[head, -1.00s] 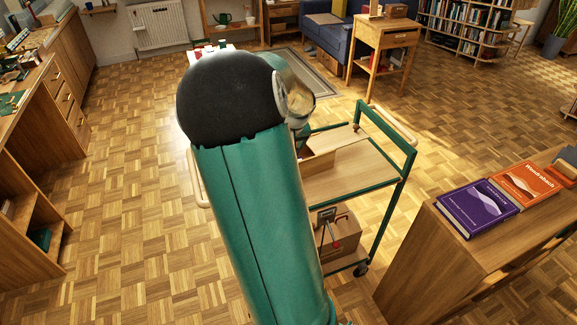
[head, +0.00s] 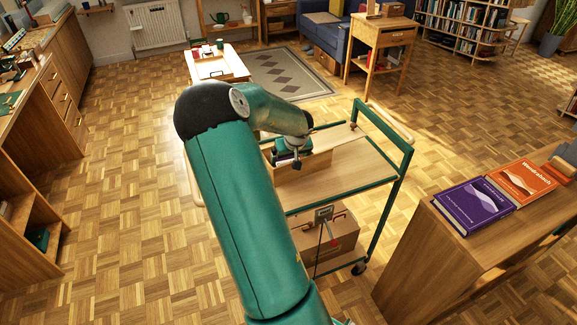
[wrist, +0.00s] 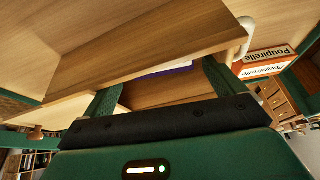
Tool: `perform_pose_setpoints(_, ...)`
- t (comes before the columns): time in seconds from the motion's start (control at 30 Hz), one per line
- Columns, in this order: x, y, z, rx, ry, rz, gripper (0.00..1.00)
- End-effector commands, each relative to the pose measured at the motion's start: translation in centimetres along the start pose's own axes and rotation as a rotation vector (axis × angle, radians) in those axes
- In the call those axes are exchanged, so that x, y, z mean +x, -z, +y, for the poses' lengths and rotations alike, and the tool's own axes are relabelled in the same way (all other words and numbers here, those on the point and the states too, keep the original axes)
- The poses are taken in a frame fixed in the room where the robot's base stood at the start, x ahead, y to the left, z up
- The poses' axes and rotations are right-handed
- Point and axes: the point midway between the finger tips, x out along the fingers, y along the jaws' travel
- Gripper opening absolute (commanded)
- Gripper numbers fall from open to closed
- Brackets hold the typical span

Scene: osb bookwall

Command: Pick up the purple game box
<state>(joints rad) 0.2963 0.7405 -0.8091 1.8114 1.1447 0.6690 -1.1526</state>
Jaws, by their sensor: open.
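In the wrist view a thin purple and white edge (wrist: 168,72) shows between my fingers, mostly hidden by a wooden board; it may be the purple game box, but I cannot tell. My gripper (wrist: 160,80) is open, its two green fingers apart, with nothing held between them. In the head view the end of my arm is over the top of the green trolley (head: 340,172), by a wooden box (head: 312,168) standing on it. A flat purple book-like item (head: 474,206) lies on the wooden cabinet at right, well away from my gripper.
An orange book-like item (head: 522,182) lies beside the purple one on the cabinet (head: 440,250). A brown case (head: 335,240) sits on the trolley's lower shelf. In the wrist view an orange and white box marked Poupirelle (wrist: 265,64) shows at right. Open parquet surrounds the trolley.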

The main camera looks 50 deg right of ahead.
Motion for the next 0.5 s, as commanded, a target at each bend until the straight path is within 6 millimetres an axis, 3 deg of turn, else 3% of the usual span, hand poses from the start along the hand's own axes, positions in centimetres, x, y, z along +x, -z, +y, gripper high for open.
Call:
perform_pose_setpoints(0.2,3.0,-0.1,0.1,-0.001,-0.001,-0.003,0.95)
perform_pose_setpoints(0.5,3.7,0.0,0.1,-0.001,0.0,0.0,0.95)
